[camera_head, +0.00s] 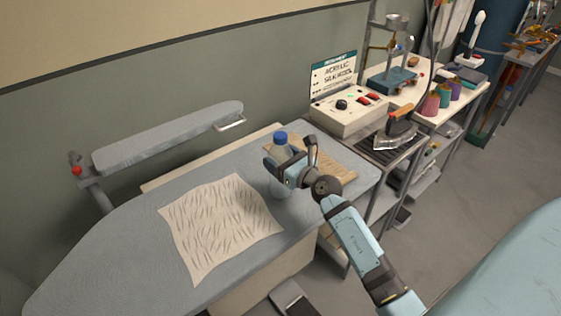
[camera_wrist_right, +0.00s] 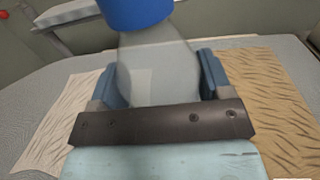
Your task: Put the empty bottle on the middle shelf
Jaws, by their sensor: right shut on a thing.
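The empty bottle (camera_head: 281,178) is clear with a blue cap and stands upright over the grey ironing table, between two patterned cloths. I cannot tell whether its base touches the table. My right gripper (camera_head: 280,172) is shut on the bottle. In the right wrist view the bottle (camera_wrist_right: 150,62) sits between the two blue fingers of the gripper (camera_wrist_right: 155,80), its cap at the top edge. Shelves (camera_head: 401,178) show below the metal stand at the right, partly hidden; I cannot tell which is the middle one. My left gripper is not in view.
The ironing table (camera_head: 130,225) carries a pale cloth (camera_head: 220,222) and a tan cloth (camera_head: 328,155). A control box (camera_head: 346,110) and an iron (camera_head: 400,124) stand to the right. A sleeve board (camera_head: 170,137) is at the back. Grey floor lies at the right.

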